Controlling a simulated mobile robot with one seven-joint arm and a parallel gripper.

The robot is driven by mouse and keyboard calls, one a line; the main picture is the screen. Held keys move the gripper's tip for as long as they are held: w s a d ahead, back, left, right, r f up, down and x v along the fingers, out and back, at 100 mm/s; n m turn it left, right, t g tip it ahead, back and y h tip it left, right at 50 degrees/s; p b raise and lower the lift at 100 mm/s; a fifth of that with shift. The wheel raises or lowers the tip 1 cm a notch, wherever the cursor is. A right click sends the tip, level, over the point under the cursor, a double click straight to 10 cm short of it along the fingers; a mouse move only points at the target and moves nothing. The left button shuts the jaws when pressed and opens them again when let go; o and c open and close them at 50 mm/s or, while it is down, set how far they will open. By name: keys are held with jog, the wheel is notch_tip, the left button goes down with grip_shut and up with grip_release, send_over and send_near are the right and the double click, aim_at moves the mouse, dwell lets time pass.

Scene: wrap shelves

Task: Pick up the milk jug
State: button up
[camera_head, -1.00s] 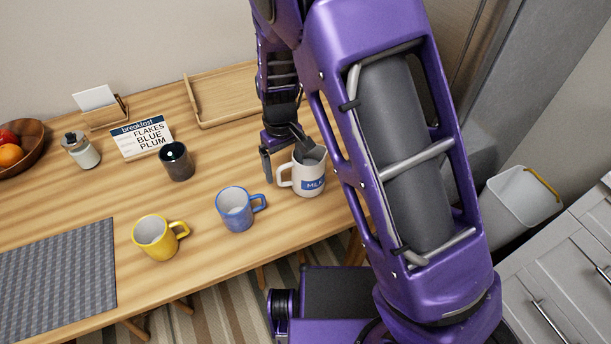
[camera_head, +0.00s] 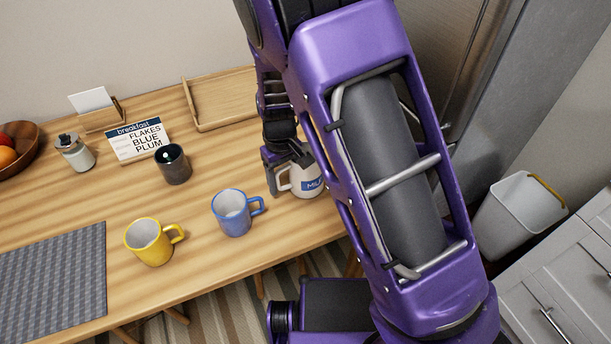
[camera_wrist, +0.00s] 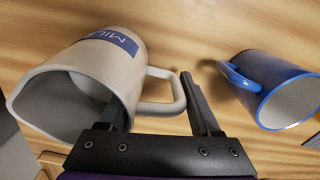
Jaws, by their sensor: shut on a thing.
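The white milk jug (camera_head: 312,187), with a blue "MILK" label, stands upright near the table's right front edge. My arm hides its right part. In the wrist view the jug (camera_wrist: 88,62) fills the left side, mouth toward the lower left, handle toward the right. My gripper (camera_head: 283,174) is at the jug's handle side. In the wrist view my gripper (camera_wrist: 157,92) has one finger against the jug side of the handle and the other beyond its outer side. It is shut on the jug's handle. I cannot tell any gap under the jug.
A blue mug (camera_head: 234,214) stands close left of the jug. A yellow mug (camera_head: 149,243), a dark cup (camera_head: 174,165), a lidded jar (camera_head: 76,153) and a breakfast sign (camera_head: 138,141) stand farther left. A wooden tray (camera_head: 222,120) lies behind. A grey placemat (camera_head: 55,275) lies front left.

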grip_shut()
jog(key=shift+w, duration=0.1)
jog(key=shift+r, duration=0.2)
jog(key=shift+r+p, duration=0.8)
jog(key=shift+r, duration=4.05)
jog(key=shift+d, duration=0.1)
